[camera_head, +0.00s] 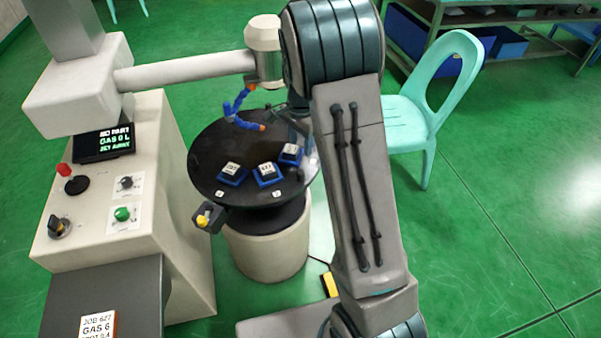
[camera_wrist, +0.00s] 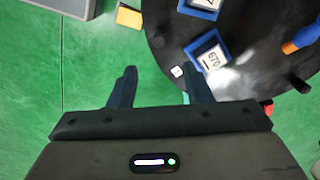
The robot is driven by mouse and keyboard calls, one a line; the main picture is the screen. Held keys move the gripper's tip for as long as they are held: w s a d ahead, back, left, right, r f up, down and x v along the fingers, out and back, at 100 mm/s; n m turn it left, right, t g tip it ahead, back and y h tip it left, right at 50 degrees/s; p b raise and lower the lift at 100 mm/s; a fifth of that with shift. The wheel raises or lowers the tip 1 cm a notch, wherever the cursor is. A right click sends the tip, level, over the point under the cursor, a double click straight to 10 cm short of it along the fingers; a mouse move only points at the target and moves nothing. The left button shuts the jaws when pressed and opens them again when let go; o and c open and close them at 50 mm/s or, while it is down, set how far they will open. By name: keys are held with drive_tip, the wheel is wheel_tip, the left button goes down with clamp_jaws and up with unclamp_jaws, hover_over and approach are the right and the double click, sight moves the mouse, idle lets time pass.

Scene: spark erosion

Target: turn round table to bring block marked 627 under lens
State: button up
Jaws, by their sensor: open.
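The black round table (camera_head: 225,135) stands on a pale drum and carries several blue-edged blocks with white labels. The middle front block (camera_head: 267,174) seems to read 627, in small print. Another block (camera_head: 231,174) sits to its left and one (camera_head: 290,154) to its right. In the wrist view a block (camera_wrist: 207,52) reads about 670. The pale head (camera_head: 264,35) on the horizontal beam hangs over the table's back; I cannot make out a lens. My gripper (camera_wrist: 160,85) is open and empty at the table's rim, its right finger overlapping the edge in view.
A blue jointed hose with orange tip (camera_head: 240,118) reaches over the table. A control cabinet (camera_head: 115,185) with screen and knobs stands left. A yellow-knobbed box (camera_head: 207,217) sits at the rim.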

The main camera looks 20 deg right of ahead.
sight(301, 171)
wheel_tip(301, 171, down, 13)
drive_tip(key=shift+f, duration=0.1)
idle(0.3)
clamp_jaws()
